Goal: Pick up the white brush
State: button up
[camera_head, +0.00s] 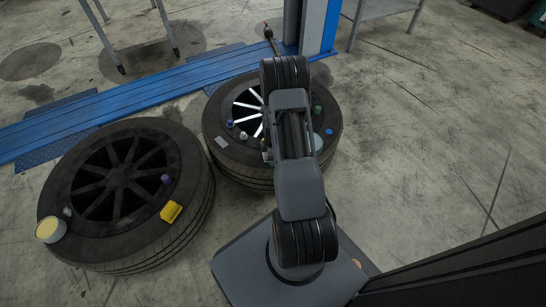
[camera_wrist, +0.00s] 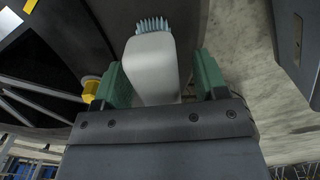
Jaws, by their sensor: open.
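The white brush (camera_wrist: 150,65) shows in the wrist view with its pale blue bristles pointing away from me. Its white body lies between the two green fingers of my gripper (camera_wrist: 158,76), which is open. A narrow gap shows on the brush's right; on its left the finger is very close, and I cannot tell whether they touch. The brush's near end is hidden behind the gripper body. In the head view my arm covers the middle of the right tyre (camera_head: 222,130), and I cannot make out the brush clearly there.
Small objects lie on the right tyre's rim. The left tyre (camera_head: 190,215) carries a yellow block (camera_head: 171,211), a purple piece (camera_head: 166,179) and a cream-topped can (camera_head: 50,230). A blue lift base (camera_head: 150,97) and post (camera_head: 318,25) stand behind. Floor on the right is clear.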

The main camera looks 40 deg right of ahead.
jog(key=c, duration=1.1)
jog(key=shift+r, duration=0.1)
jog(key=shift+r+p, duration=0.55)
jog(key=shift+r, duration=0.1)
notch_tip(320, 180, up, 3)
jog(key=shift+s+f+p, duration=0.1)
jog(key=shift+f+p, duration=0.05)
jog(key=shift+p, duration=0.75)
jog(key=s+a+r+p, duration=0.2)
jog(key=s+r+p, duration=0.3)
jog(key=s+r, duration=0.4)
jog(key=s, duration=0.4)
jog(key=shift+s+p, duration=0.3)
jog(key=shift+s, duration=0.05)
